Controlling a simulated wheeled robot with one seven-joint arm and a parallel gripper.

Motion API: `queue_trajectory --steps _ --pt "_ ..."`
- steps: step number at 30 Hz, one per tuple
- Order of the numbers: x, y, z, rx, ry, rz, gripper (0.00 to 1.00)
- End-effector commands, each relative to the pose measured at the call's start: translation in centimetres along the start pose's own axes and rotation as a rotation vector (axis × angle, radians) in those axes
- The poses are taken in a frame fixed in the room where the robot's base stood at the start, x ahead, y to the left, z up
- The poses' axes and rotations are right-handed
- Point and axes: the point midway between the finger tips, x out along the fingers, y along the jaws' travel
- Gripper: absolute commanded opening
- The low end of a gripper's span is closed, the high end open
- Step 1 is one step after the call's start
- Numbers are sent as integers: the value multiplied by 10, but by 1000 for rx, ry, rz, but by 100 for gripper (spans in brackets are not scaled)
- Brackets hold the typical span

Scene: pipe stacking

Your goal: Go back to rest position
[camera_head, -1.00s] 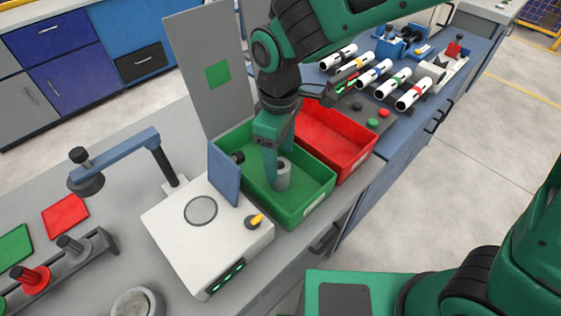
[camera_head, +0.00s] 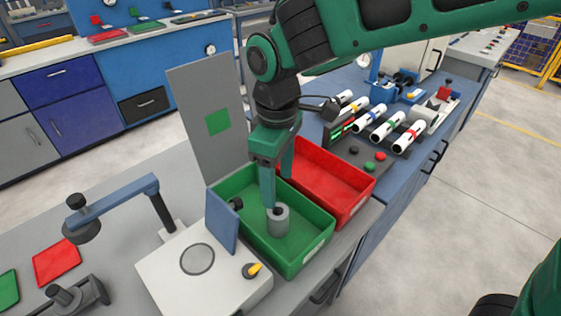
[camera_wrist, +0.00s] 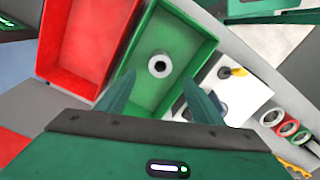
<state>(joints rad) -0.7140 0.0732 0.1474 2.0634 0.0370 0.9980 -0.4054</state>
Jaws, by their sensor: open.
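My gripper (camera_head: 272,205) is open above the green bin (camera_head: 310,250), with its fingers pointing down. In the wrist view my gripper (camera_wrist: 160,97) shows two fingers spread apart with nothing between them. A grey pipe piece (camera_head: 278,221) with a dark central hole stands upright in the green bin. In the wrist view the pipe piece (camera_wrist: 160,66) lies ahead of the fingertips, apart from both of them. A small dark part (camera_head: 235,203) shows at the bin's left side, partly hidden by a blue panel.
A red bin (camera_head: 345,212) adjoins the green one. A grey upright panel (camera_head: 208,115) stands behind. A white device (camera_head: 165,275) with a yellow knob (camera_head: 252,270) is at the left. Several white pipes (camera_head: 408,137) lie on a rack at the right. The floor (camera_head: 470,220) at right is clear.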

Motion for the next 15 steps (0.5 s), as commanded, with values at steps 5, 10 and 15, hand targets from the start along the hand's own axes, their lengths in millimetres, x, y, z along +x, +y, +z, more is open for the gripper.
queue_trajectory --steps 5,10,15 --pt "0 3 3 12 -1 1 61" --pt "-6 38 45 167 -6 16 61" --pt "-14 88 139 488 -15 34 61"
